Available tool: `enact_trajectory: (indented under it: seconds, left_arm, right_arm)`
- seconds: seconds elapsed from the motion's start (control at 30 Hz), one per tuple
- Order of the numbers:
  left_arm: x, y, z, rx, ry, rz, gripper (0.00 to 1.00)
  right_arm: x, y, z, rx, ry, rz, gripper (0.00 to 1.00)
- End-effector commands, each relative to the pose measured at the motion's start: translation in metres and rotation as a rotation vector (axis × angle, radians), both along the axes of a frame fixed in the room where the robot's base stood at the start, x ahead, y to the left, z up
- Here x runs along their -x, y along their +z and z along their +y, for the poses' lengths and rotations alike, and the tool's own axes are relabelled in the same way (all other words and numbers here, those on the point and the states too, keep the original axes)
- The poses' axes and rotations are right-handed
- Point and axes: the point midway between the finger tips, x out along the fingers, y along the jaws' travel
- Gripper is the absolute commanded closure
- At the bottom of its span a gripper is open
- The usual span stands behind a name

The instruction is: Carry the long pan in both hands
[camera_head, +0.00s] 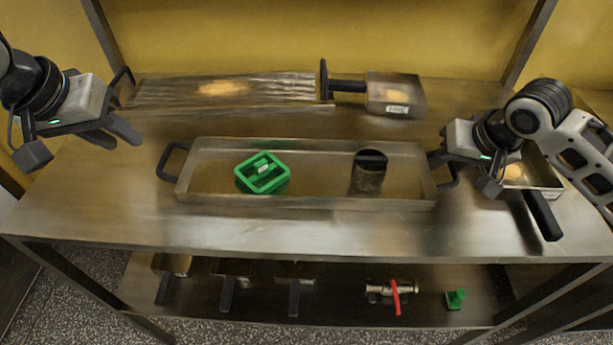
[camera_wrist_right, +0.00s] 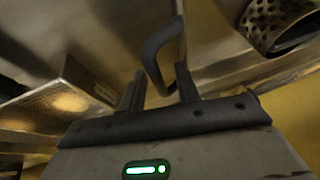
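The long pan (camera_head: 310,202) is a shallow steel tray lying level on the steel table, with a black loop handle at each end. A green square frame-like piece (camera_head: 262,173) and a dark-topped cylinder (camera_head: 368,175) sit in it. My left gripper (camera_head: 82,146) is open and empty, up and left of the pan's left handle (camera_head: 172,161). My right gripper (camera_head: 465,170) is at the right handle (camera_head: 450,172). In the right wrist view this handle (camera_wrist_right: 158,45) reaches between the parted fingers of my right gripper (camera_wrist_right: 160,90); contact is unclear.
A long flat steel piece (camera_head: 225,92) and a box-ended tool (camera_head: 395,92) lie along the table's back. A small steel pan (camera_head: 530,175) with a black handle sits under my right arm. Several handled tools (camera_head: 228,285) are on the lower shelf. The table front is clear.

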Motion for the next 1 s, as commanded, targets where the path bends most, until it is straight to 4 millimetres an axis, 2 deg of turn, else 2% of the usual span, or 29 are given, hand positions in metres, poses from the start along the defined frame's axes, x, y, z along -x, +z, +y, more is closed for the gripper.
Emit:
enact_trajectory:
  seconds: [0.17, 0.4, 0.6, 0.8, 1.0]
  left_arm:
    - [0.001, 0.002, 0.0, 0.0, -0.001, 0.0, 0.68]
    - [0.001, 0.002, 0.0, 0.0, -0.001, 0.0, 0.68]
    - [0.001, 0.001, 0.0, 0.0, -0.001, 0.0, 0.68]
    - [0.001, 0.001, 0.0, 0.0, -0.001, 0.0, 0.68]
    - [0.001, 0.001, 0.0, 0.0, -0.001, 0.0, 0.68]
  right_arm:
    - [0.007, 0.018, -0.003, 0.002, 0.0, -0.004, 0.68]
    - [0.027, 0.065, -0.011, 0.002, -0.001, -0.007, 0.68]
    - [0.04, 0.096, -0.015, 0.002, 0.0, -0.004, 0.68]
    - [0.047, 0.108, -0.017, 0.001, -0.001, -0.001, 0.68]
    - [0.047, 0.109, -0.017, 0.001, -0.001, -0.001, 0.68]
